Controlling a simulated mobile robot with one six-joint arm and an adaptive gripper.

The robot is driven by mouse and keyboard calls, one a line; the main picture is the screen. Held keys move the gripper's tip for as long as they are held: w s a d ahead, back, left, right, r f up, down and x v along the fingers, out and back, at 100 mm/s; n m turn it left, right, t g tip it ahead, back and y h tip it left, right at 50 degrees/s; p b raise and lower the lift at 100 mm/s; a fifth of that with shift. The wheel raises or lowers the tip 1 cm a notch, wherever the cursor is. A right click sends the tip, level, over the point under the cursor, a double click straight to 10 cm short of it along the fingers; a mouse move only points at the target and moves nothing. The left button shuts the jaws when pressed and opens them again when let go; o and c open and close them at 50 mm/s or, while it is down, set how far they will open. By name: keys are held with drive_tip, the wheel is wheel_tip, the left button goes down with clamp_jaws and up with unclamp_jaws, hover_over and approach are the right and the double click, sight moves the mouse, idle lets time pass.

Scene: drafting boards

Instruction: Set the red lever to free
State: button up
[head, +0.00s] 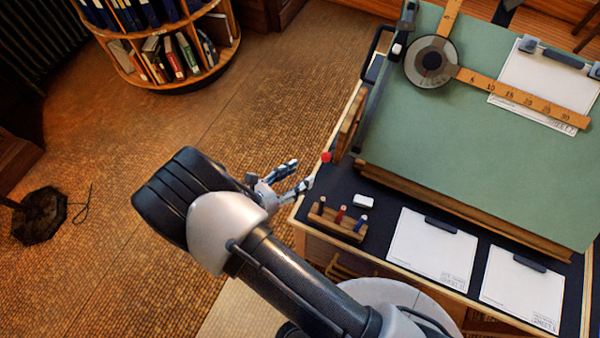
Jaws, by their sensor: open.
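The red lever shows as a small red knob (326,157) at the left edge of the desk, beside the lower left corner of the green drafting board (440,130). Its shaft and any position marks are too small to make out, so I cannot tell its setting. My gripper (296,174) is open and empty, just left of the knob, near the desk's left edge. Its fingers point right toward the knob, with a small gap seen between them and it.
A wooden holder (337,222) with several pens and a white eraser (363,201) stand on the dark desktop. Two clipped sheets (432,250) (520,290) lie to the right. A drafting arm with rulers (525,97) crosses the board. The floor at left is open before a round bookshelf (165,82).

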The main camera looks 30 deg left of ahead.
sight(330, 155)
drive_tip(key=shift+d+f+b, duration=0.1)
drive_tip(key=shift+b, duration=0.3)
drive_tip(key=shift+c, duration=1.4)
drive_tip(key=shift+s+d+f+n+y+b, duration=0.15)
drive_tip(key=shift+y+b, duration=0.1)
drive_tip(key=shift+y, duration=0.15)
drive_tip(key=shift+d+n+y+b, duration=0.15)
drive_tip(key=shift+y+b, duration=0.1)
drive_tip(key=shift+y, duration=0.15)
drive_tip(key=shift+c, duration=0.6)
drive_tip(key=s+d+y+b, duration=0.1)
drive_tip(key=d+f+y+b, duration=0.1)
drive_tip(key=y, duration=0.1)
drive_tip(key=shift+s+n+g, duration=0.35)
drive_tip(key=shift+n+g, duration=0.05)
drive_tip(key=c, duration=0.4)
drive_tip(key=shift+s+d+f+y+b, duration=0.15)
drive_tip(key=shift+s+d+y+b, duration=0.05)
drive_tip(key=shift+d+y+b, duration=0.25)
drive_tip(key=shift+c, duration=1.4)
drive_tip(key=b+x, duration=0.3)
drive_tip(key=x, duration=0.6)
drive_tip(key=shift+w+f, duration=0.25)
drive_tip(key=shift+f, duration=0.05)
clamp_jaws()
drive_tip(key=shift+r, duration=0.1)
drive_tip(key=shift+w+r+g+p, duration=0.2)
drive_tip(key=shift+r+g+p, duration=0.2)
drive_tip(key=shift+g+p, duration=0.3)
